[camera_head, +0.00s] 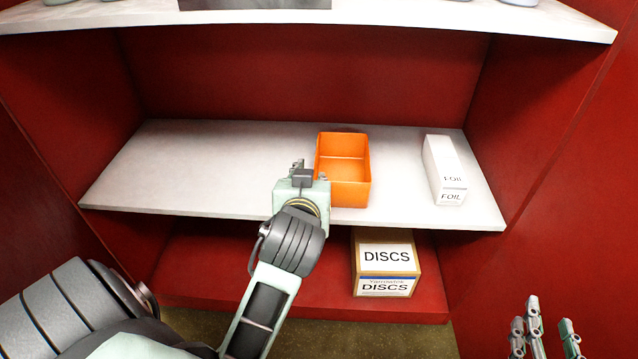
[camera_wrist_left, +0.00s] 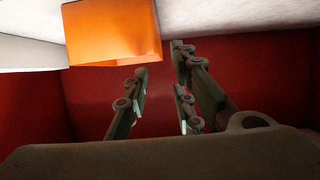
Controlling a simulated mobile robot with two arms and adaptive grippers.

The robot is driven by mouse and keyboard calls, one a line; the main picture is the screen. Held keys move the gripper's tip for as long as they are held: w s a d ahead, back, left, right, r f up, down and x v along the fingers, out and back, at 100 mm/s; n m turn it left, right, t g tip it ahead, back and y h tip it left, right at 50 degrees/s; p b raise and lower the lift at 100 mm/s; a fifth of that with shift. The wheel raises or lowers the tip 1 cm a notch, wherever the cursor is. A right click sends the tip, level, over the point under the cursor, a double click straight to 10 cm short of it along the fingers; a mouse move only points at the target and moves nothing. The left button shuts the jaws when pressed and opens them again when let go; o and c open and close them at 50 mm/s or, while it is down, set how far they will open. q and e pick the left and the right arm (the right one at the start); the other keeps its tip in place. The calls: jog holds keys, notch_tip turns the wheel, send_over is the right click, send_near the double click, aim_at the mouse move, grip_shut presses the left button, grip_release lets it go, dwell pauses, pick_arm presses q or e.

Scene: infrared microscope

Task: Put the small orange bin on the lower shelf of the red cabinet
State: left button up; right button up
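The small orange bin (camera_head: 343,192) stands upright on a white shelf (camera_head: 190,175) of the red cabinet (camera_head: 300,75), near its front edge, and looks empty. My left gripper (camera_head: 299,168) is just left of the bin; its fingers are partly hidden by its own body. In the left wrist view its fingers (camera_wrist_left: 160,75) are apart with nothing between them, and the bin (camera_wrist_left: 113,32) shows beyond them at the upper left. Whether the gripper touches the bin, I cannot tell. My right gripper (camera_head: 548,315) is open and empty at the lower right.
A white FOIL box (camera_head: 444,170) stands right of the bin on the same shelf. A DISCS box (camera_head: 386,262) sits on the red cabinet bottom below. The shelf's left part is clear. Another white shelf (camera_head: 400,17) is above, with objects cut off by the frame.

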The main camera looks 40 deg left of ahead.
pick_arm(q)
jog(key=s+d+f+m+t+h, duration=0.1)
jog(key=d+m+h, duration=0.3)
jog(key=d, duration=0.5)
jog(key=s+d+f+m+t+h, duration=0.2)
jog(key=d+h, duration=0.4)
jog(key=d, duration=0.4)
jog(key=m+t, duration=0.1)
jog(key=m, duration=0.1)
jog(key=shift+s+f+m+h, duration=0.25)
jog(key=shift+s+m+h, duration=0.05)
jog(key=shift+m, duration=0.1)
